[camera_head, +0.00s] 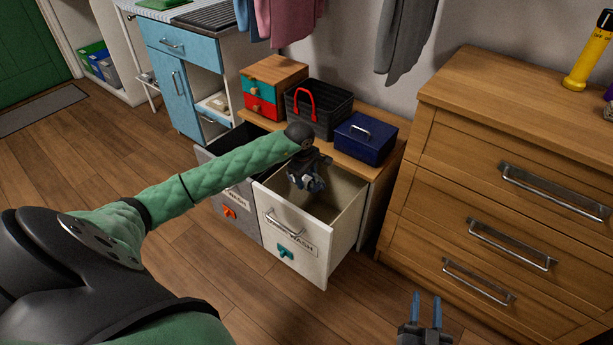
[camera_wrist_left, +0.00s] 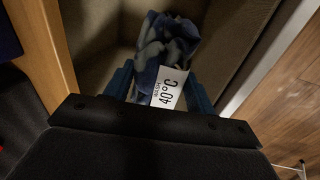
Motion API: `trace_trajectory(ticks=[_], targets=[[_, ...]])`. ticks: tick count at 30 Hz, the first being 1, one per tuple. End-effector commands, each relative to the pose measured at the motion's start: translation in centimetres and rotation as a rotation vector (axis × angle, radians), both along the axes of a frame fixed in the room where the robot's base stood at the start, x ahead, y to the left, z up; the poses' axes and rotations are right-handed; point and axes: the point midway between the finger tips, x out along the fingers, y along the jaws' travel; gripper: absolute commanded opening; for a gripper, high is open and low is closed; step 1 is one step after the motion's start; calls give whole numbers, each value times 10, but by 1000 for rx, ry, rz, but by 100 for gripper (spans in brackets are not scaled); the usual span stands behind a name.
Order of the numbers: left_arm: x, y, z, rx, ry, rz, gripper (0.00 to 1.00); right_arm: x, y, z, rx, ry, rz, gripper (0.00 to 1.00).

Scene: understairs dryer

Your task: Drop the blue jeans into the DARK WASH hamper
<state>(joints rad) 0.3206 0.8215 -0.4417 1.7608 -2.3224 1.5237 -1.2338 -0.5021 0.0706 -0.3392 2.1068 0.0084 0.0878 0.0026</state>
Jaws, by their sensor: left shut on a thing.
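My left gripper (camera_head: 306,184) is over the open white hamper drawer (camera_head: 335,232), at its back part. In the left wrist view it is shut on a bunched blue and grey-blue cloth, the blue jeans (camera_wrist_left: 168,45), with a white "WASH 40°C" tag (camera_wrist_left: 169,88) between the fingers. The jeans hang in front of the drawer's pale inside. A grey hamper drawer (camera_head: 240,221) stands open to the left, partly behind my left arm. Both fronts have labels ending in "WASH"; their first words are not readable. My right gripper (camera_head: 427,308) is open and empty at the bottom right.
A dark basket with a red handle (camera_head: 318,112), a navy box (camera_head: 365,138) and a small drawer box (camera_head: 273,88) stand on the wooden top behind. A wooden chest of drawers (camera_head: 500,200) is to the right. Grey clothing (camera_head: 405,40) hangs above.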

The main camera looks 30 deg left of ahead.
Motion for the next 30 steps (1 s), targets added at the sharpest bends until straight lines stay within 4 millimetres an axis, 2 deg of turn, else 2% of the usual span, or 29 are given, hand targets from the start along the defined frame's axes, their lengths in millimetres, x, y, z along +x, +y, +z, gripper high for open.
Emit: trace_trajectory(ticks=[5,6,9,10,20,25,30], targets=[[0,0,0,0,0,0,27,2,0,1,0,-3,1,36],[0,0,0,0,0,0,57,2,0,1,0,-2,1,36],[0,0,0,0,0,0,77,1,0,-1,0,1,0,36],[0,0,0,0,0,0,81,0,0,-1,0,2,0,36],[0,0,3,0,0,0,81,-8,0,-8,-1,21,0,36],[-3,1,22,1,-2,-1,81,-7,1,-14,-5,47,3,36],[-7,2,49,2,-2,-1,81,-7,1,-37,-24,117,8,36]])
